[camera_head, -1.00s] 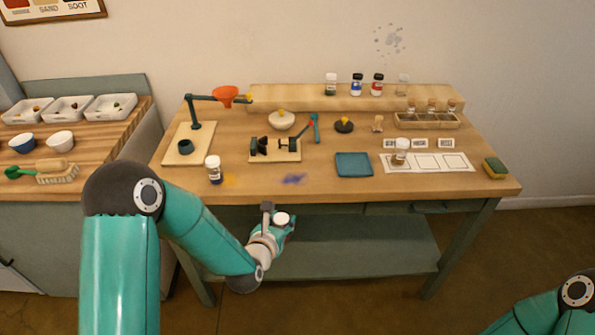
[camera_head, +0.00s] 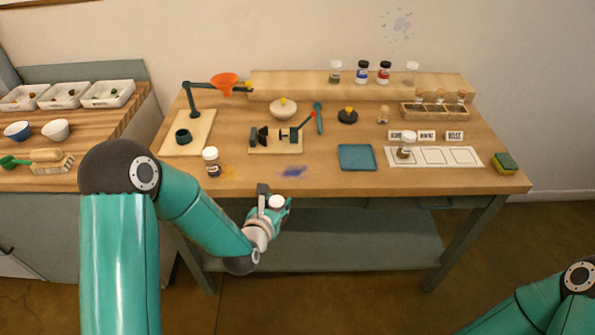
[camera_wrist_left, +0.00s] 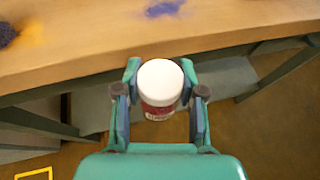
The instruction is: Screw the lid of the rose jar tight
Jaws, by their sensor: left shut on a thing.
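A jar with a white lid and a reddish label (camera_wrist_left: 160,100) is between the fingers of my left gripper (camera_wrist_left: 160,102), seen from above in the left wrist view. The lid (camera_wrist_left: 160,80) sits on the jar; whether it is tight cannot be told. I take this to be the rose jar. In the head view my left gripper (camera_head: 273,206) is shut on it, in front of the table's front edge and clear of the tabletop. The jar's white lid (camera_head: 277,201) shows there too. My right gripper is out of view.
On the table stand a clamp on a wooden board (camera_head: 275,148), a white-lidded jar (camera_head: 211,161), a blue tray (camera_head: 357,157) and a jar on the white mat (camera_head: 405,151). Several jars line the back shelf (camera_head: 300,88). The front middle is clear except for powder stains.

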